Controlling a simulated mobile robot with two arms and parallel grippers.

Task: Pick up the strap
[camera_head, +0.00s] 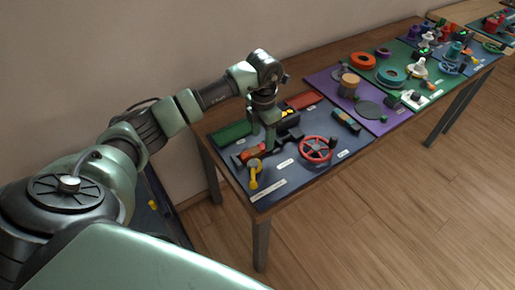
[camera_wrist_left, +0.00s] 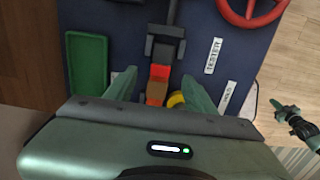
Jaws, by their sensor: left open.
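My left gripper (camera_head: 262,140) is over the near mat in the head view. In the left wrist view the gripper (camera_wrist_left: 159,76) is open, with a finger on either side of a small red and brown piece (camera_wrist_left: 155,88). It is not shut on that piece; whether it touches it I cannot tell. I cannot say for sure which piece is the strap. A dark clamp-like fixture (camera_wrist_left: 165,42) lies just beyond the fingertips. A yellow part (camera_wrist_left: 176,99) sits beside the right finger, partly hidden. What looks like my right arm's gripper (camera_wrist_left: 280,107) shows small at the right edge, its jaws unclear.
The dark blue mat (camera_head: 272,188) also holds a green tray (camera_head: 232,134), a red tray (camera_head: 304,100), a red wheel (camera_head: 316,149) and a yellow part (camera_head: 254,175). A purple mat (camera_head: 327,85) and a green mat (camera_head: 395,60) with several parts lie farther along the table.

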